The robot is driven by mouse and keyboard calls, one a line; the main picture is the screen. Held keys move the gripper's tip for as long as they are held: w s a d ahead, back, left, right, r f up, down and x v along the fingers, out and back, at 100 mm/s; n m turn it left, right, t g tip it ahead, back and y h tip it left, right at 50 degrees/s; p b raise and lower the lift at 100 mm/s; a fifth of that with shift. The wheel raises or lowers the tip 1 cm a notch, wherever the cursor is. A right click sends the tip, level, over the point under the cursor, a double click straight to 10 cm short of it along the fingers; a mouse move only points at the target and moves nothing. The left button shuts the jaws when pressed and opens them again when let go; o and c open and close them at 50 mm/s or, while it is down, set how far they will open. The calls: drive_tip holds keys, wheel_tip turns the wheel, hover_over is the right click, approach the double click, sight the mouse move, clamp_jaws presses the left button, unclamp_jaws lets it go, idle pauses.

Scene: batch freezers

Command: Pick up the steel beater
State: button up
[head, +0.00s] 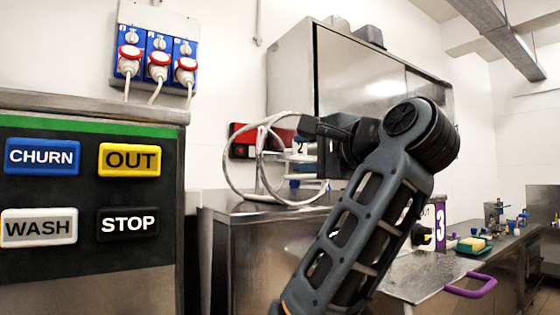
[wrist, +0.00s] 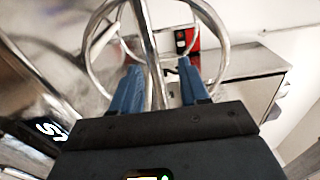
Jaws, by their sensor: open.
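The steel beater (head: 228,172) shows in the head view as thin, shiny metal loops above the steel cabinet top, left of my gripper. In the wrist view, the beater's bright metal bar (wrist: 153,60) runs between the two blue fingers of my gripper (wrist: 158,85), with curved loops on both sides. The fingers are open, with a gap visible beside the bar. I cannot tell whether either finger touches it. My dark wrist and arm hide part of the area behind them in the head view.
A machine panel with CHURN (head: 42,158), OUT, WASH and STOP buttons stands at left. A steel cabinet (head: 265,245) is below the beater. A large steel unit (head: 385,75) rises behind. A purple handle (head: 472,287) sticks out at right.

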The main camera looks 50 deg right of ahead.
drive_tip(key=x, duration=0.2)
drive_tip(key=p+x, duration=0.1)
drive_tip(key=x, duration=0.3)
drive_tip(key=shift+w+a+f+p, duration=0.2)
drive_tip(key=shift+w+f+p, duration=0.15)
drive_tip(key=shift+w, duration=0.1)
clamp_jaws()
